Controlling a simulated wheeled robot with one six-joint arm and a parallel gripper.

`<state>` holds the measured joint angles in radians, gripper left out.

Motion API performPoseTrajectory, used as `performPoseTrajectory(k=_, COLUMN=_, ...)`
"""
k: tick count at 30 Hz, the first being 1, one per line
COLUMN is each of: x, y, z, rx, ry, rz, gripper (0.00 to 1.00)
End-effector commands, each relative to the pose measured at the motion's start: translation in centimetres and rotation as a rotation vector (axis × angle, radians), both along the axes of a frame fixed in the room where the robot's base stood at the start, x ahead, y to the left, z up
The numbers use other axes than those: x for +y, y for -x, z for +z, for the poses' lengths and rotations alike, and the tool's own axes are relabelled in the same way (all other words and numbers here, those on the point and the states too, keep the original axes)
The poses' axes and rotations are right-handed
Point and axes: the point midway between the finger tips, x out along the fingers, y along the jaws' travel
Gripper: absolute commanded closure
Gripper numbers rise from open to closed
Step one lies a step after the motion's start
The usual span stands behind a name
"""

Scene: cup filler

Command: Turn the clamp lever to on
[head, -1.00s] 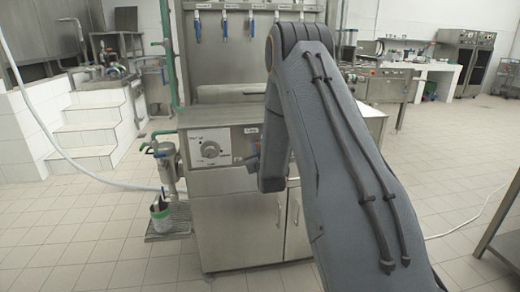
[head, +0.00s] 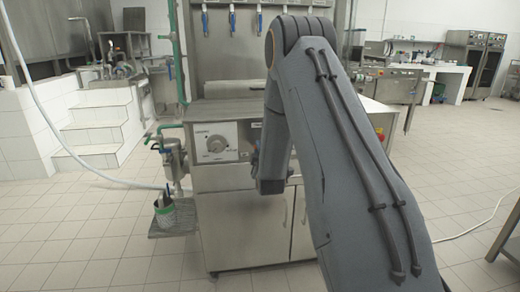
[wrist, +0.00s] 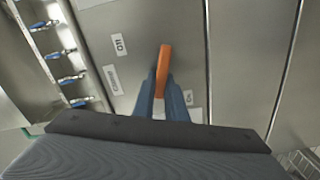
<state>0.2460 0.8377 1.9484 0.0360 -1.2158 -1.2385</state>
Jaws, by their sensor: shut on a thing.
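The clamp lever (wrist: 164,60) is an orange bar on the steel cabinet's face. In the wrist view it stands nearly upright, leaning slightly right at its top. My gripper (wrist: 160,86) has its two blue-grey fingers on either side of the lever's lower part and is shut on it. Small white labels sit on the panel, one at upper left (wrist: 119,44) and one partly hidden by the right finger (wrist: 188,97). In the head view my arm hides most of the lever and gripper.
A cup (head: 165,213) stands on a side tray (head: 176,230). Blue-handled taps (wrist: 70,78) line the left in the wrist view. Floor in front is clear.

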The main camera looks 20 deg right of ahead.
Motion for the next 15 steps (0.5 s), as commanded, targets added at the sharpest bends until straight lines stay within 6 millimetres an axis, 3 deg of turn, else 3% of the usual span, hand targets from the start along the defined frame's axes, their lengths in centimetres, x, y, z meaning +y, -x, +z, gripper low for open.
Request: performPoseTrajectory(k=15, x=0.2, y=0.0, z=-1.4, rx=0.088, ry=0.302, rz=0.0, gripper=1.0)
